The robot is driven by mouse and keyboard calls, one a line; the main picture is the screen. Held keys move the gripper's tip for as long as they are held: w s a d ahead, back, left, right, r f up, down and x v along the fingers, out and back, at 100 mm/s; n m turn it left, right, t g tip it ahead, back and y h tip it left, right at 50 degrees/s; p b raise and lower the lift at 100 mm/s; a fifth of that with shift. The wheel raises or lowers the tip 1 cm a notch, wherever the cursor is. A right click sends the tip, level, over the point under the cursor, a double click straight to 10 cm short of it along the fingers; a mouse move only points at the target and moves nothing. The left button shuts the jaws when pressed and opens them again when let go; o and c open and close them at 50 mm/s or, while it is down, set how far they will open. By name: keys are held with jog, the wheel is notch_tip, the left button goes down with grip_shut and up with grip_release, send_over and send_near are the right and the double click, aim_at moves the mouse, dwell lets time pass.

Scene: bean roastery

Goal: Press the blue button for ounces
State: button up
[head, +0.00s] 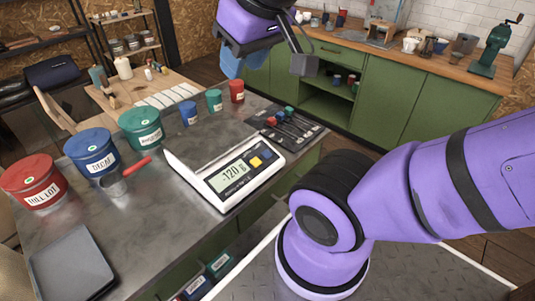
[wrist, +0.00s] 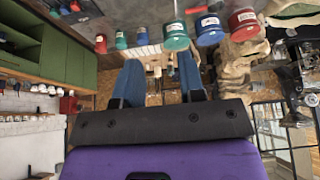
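The kitchen-type scale (head: 196,160) stands on the grey metal counter, with a display (head: 235,177) reading about -120 g. Beside the display are a yellow button (head: 256,162) and, to its right, the blue button (head: 267,154). Nothing covers either button. My gripper (head: 242,66) hangs in the air at the top of the head view, well above the counter and apart from the scale. In the wrist view its two blue fingers (wrist: 160,75) are spread with an empty gap between them. I cannot make out the scale in the wrist view.
Red (head: 33,182), blue (head: 92,153) and green (head: 141,127) labelled tubs stand left of the scale, with smaller cups behind. A red-handled scoop (head: 113,184) lies near them. A dark mat (head: 312,129) with coloured-knob tools lies behind the scale. A grey tray (head: 70,264) is front left.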

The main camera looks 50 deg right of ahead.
grip_shut()
dwell(1.5)
